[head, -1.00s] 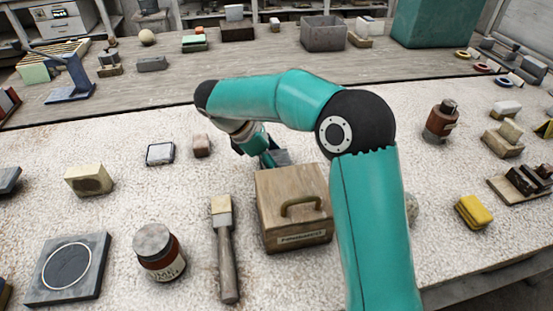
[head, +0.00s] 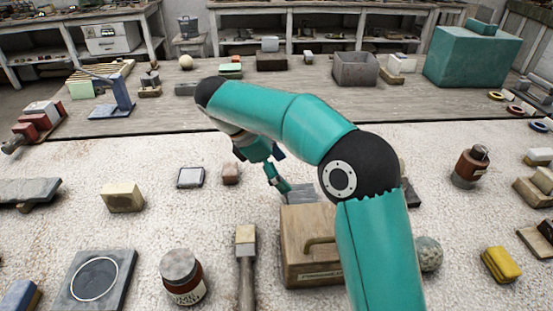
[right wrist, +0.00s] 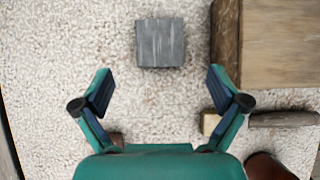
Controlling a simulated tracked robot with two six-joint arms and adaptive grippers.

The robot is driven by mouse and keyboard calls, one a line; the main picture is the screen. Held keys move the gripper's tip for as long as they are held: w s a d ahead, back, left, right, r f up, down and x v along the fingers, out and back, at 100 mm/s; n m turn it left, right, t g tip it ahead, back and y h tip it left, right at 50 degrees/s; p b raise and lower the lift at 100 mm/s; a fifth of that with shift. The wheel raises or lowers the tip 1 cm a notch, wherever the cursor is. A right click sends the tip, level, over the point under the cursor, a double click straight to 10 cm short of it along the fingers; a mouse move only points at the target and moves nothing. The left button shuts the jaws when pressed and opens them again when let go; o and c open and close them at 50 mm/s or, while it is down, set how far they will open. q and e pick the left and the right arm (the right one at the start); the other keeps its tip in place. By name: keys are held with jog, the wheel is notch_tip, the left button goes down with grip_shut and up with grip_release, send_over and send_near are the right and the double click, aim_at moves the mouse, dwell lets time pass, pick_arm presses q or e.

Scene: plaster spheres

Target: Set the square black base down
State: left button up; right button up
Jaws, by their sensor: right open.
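A dark grey square block (right wrist: 160,43), taken to be the square black base, rests flat on the pale rough tabletop. In the head view the base (head: 302,192) is partly hidden behind a wooden box (head: 304,265) with a handle. My right gripper (head: 282,170) is open and empty beside the base, just to its left in the head view. In the right wrist view the base lies beyond the spread fingertips of my right gripper (right wrist: 160,74), with clear table between them. My left gripper is not in view.
The wooden box (right wrist: 281,40) stands close by the base. A brush (head: 246,262), a brown jar (head: 182,278), a pinkish block (head: 231,174) and a dark-framed square (head: 190,177) lie to the left. A stone sphere (head: 429,254) is right of the box.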

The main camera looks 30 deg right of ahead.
jog(key=shift+o, duration=0.3)
jog(key=shift+v, duration=1.05)
jog(key=m+g+y+p, duration=0.15)
jog(key=m+y, duration=0.35)
jog(key=m, duration=0.5)
send_over(301, 199)
jog(key=d, duration=0.2)
notch_tip(301, 199, down, 3)
jog(key=shift+s+a+r, duration=0.1)
jog(key=shift+r, duration=0.05)
jog(key=s+d+r+m+t+y+p, duration=0.2)
jog(key=s+d+m+t+y, duration=0.3)
jog(key=m, duration=0.8)
jog(key=s+d+r+m+t+y+p, duration=0.15)
jog(key=d+m+t+y, duration=0.35)
jog(key=m, duration=0.8)
jog(key=shift+g+h, duration=0.45)
jog(key=shift+h, duration=0.25)
jog(key=x, duration=0.3)
jog(key=w+b+x, duration=0.1)
jog(key=x, duration=0.5)
jog(key=shift+w+f, duration=0.2)
jog(key=shift+w, duration=0.1)
jog(key=shift+w+x, duration=0.2)
jog(key=shift+x, duration=2.65)
